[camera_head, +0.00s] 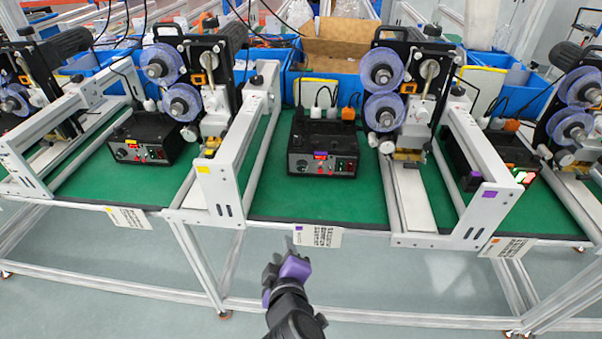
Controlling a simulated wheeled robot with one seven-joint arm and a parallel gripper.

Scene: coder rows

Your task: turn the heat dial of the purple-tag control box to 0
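The purple-tag control box (322,146) is black and stands on the green mat of the middle bench. Its front panel has a small purple tag above a lit red display (320,157). A dark round dial (301,164) is at the panel's left end, with small green and red buttons to its right. The dial's marks and the display's digits are too small to read. My gripper (291,263), dark with purple parts, is in front of and below the bench edge, apart from the box. Its finger gap cannot be made out.
A yellow-tag box (145,138) stands on the left, another black box (500,150) on the right. Coder machines with blue reels (382,69) and grey frames (229,160) flank the middle box. A label card (318,236) hangs at the bench edge. The mat before the box is clear.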

